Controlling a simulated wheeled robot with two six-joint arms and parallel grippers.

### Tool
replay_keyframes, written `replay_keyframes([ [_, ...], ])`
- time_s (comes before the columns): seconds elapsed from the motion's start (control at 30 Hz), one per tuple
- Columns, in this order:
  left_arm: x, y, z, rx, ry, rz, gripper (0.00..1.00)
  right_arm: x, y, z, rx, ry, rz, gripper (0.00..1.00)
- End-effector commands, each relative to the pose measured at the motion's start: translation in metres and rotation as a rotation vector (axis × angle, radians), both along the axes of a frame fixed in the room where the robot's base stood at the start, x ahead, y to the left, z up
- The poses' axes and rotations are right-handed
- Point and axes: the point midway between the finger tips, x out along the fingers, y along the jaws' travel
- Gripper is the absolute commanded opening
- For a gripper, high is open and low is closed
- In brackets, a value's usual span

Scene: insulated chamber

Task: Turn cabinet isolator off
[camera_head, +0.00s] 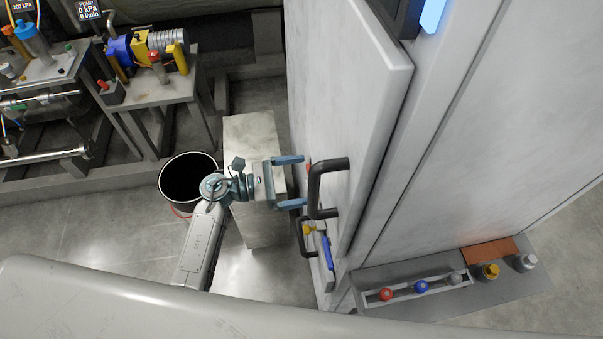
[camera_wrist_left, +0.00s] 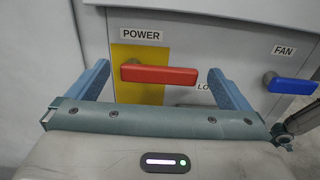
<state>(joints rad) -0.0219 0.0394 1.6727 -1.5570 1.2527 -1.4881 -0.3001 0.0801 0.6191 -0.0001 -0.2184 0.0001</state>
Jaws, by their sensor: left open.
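The cabinet isolator is a red lever handle (camera_wrist_left: 160,74) on a yellow plate (camera_wrist_left: 138,55) under a "POWER" label in the left wrist view. The handle lies horizontal, its pivot at the left end. In the head view only a small red part of it (camera_head: 308,168) shows at the cabinet side, beside a dark door handle. My left gripper (camera_head: 303,182) is open and faces the cabinet side. In the left wrist view its two blue fingers (camera_wrist_left: 158,72) stand to the left and right of the red handle, with nothing between them clearly touched. My right gripper is out of view.
A blue handle labelled "FAN" (camera_wrist_left: 291,85) is right of the isolator. A partly hidden "LO" label lies between. A dark bar handle (camera_head: 315,188) projects from the cabinet (camera_head: 350,120). A black bucket (camera_head: 186,178) and pale block (camera_head: 250,133) stand near my left arm.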

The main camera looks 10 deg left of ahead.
Motion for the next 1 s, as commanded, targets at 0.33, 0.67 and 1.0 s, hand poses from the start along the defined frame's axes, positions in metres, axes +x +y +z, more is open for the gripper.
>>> replay_keyframes([
  [0.33, 0.003, -0.010, -0.001, 0.001, 0.001, -0.001, 1.00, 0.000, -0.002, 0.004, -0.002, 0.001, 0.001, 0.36],
  [0.67, 0.003, -0.010, 0.000, 0.001, 0.001, -0.001, 0.53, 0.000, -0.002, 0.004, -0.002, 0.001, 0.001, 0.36],
  [1.0, 0.003, -0.010, -0.005, 0.008, -0.026, -0.001, 0.42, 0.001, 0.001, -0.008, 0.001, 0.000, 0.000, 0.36],
])
